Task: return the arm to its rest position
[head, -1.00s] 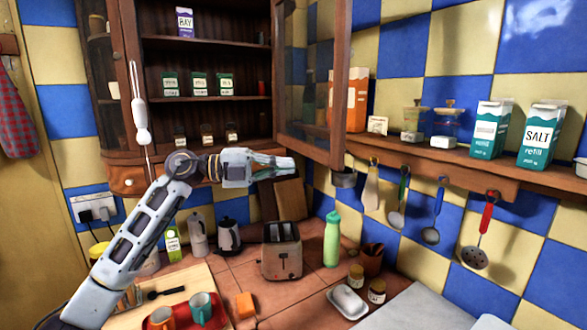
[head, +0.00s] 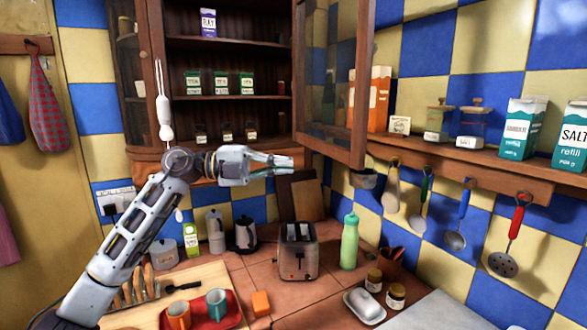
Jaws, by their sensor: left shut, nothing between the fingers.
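My left arm (head: 130,235) comes in from the lower left and bends at the elbow in front of the wooden cabinet. My left gripper (head: 288,166) points right, shut and empty, in the air in front of the lower edge of the open cabinet door. It touches nothing that I can see. My right gripper is not in view.
The open glass cabinet door (head: 333,80) juts out just above my left gripper. Below stand a toaster (head: 299,250), a green bottle (head: 349,243) and a red tray (head: 228,318) with mugs. Utensils hang from the shelf (head: 480,165) at right.

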